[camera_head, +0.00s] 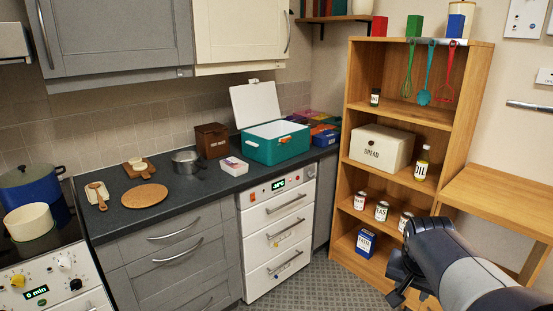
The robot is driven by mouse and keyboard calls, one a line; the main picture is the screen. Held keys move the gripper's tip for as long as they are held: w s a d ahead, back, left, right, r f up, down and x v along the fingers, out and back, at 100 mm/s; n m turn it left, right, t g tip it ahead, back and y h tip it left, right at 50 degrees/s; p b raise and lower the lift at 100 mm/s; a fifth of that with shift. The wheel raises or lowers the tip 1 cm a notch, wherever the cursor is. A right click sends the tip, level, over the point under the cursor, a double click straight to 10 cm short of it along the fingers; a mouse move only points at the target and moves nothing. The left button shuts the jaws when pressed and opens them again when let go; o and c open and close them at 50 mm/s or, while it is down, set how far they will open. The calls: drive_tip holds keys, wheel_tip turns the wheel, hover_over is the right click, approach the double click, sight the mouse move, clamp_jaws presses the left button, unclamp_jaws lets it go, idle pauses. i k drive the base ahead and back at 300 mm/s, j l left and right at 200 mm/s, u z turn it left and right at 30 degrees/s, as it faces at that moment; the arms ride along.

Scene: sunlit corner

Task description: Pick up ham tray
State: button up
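A small white and pinkish packet (234,166), which looks like the ham tray, lies on the dark countertop (190,205). It is between a grey metal pot and a teal box; its label is too small to read. My gripper (398,283) is at the lower right, in front of the wooden shelf and far from the packet. It is dark and seen from behind the arm, so its finger gap does not show clearly.
The teal box (274,146) has its white lid raised. A grey pot (187,162), brown box (211,140), round cork mat (145,196) and small boards stand nearby. A wooden shelf (467,95) with jars and a bread box (381,147) stands right. Counter front is clear.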

sight(234, 167)
drive_tip(key=i+u, duration=0.15)
drive_tip(key=i, duration=0.3)
drive_tip(key=i+l+u, duration=0.15)
drive_tip(key=i, duration=0.3)
drive_tip(key=i+l+u, duration=0.15)
drive_tip(key=i, duration=0.3)
drive_tip(key=i+l+u, duration=0.1)
drive_tip(key=i+l, duration=0.15)
drive_tip(key=i, duration=0.15)
drive_tip(key=i+l+u, duration=0.15)
drive_tip(key=i+u, duration=0.25)
drive_tip(key=i+l+u, duration=0.15)
drive_tip(key=u, duration=0.25)
drive_tip(key=i+l+u, duration=0.2)
drive_tip(key=l+u, duration=0.2)
drive_tip(key=i+l+u, duration=0.15)
drive_tip(key=l+u, duration=0.25)
drive_tip(key=i+l+u, duration=0.1)
drive_tip(key=l+u, duration=0.3)
drive_tip(key=l, duration=0.1)
